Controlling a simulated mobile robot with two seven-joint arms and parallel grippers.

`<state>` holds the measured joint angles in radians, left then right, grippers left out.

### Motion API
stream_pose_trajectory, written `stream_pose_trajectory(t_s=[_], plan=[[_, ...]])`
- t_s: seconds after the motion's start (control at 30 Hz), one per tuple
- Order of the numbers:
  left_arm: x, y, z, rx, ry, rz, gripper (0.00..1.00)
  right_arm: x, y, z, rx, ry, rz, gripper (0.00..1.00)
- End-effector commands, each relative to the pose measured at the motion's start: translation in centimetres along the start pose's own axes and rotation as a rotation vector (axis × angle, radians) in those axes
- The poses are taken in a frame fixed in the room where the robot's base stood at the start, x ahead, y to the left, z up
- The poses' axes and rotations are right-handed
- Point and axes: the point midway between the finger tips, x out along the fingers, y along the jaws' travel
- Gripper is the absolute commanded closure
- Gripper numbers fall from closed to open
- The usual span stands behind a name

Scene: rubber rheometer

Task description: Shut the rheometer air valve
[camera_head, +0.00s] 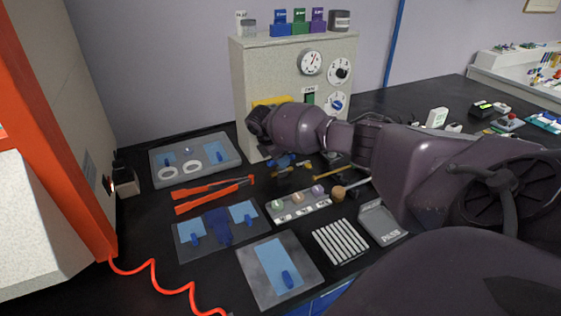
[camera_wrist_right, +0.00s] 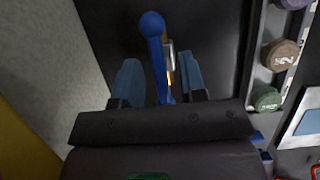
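The air valve's blue lever (camera_wrist_right: 153,26) shows in the right wrist view, with a brass-coloured part beside it. My right gripper (camera_wrist_right: 160,68) is open, with its two blue-grey fingers on either side of the lever. A gap shows between the lever and each finger; the depth between them is hard to judge. In the head view, the blue and brass valve parts (camera_head: 287,161) lie low in front of the grey rheometer cabinet (camera_head: 257,58). My right arm crosses in front of the cabinet from the right, and its fingers are not clear there. My left gripper is not in view.
Gauges and dials (camera_head: 339,70) are on the cabinet front. A tray of round samples (camera_head: 297,204), orange-handled tongs (camera_head: 213,194), a grey plate with rings (camera_head: 196,158) and blue-sheet plates (camera_head: 280,270) crowd the black bench. An orange frame stands at the left.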

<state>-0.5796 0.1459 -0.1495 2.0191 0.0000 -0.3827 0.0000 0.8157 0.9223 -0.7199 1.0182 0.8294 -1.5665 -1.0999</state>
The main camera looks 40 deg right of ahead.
Motion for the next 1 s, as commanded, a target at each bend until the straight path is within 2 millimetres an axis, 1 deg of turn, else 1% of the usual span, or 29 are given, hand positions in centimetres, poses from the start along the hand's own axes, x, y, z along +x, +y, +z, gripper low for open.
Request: stream_pose_trajectory(t_s=[0.03,0.13,0.43,0.47,0.7,0.87,1.0], plan=[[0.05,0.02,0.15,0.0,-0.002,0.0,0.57,0.55,-0.02,-0.03,0.0,0.0,-0.002,0.62],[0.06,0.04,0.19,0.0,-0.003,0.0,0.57,0.96,-0.02,0.0,0.0,0.0,-0.001,0.62],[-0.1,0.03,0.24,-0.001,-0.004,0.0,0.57,1.06,-0.01,0.03,0.0,0.0,0.0,0.62],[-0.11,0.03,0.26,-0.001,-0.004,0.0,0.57,1.06,-0.01,0.02,0.0,0.0,0.0,0.63],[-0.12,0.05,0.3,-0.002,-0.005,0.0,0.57,1.05,-0.01,0.02,0.0,0.0,0.0,1.0],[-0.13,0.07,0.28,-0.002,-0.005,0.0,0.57,1.03,0.0,0.01,0.004,0.0,-0.001,1.0],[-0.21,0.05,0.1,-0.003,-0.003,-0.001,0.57,0.92,0.06,0.03,0.053,0.002,-0.02,1.0]])
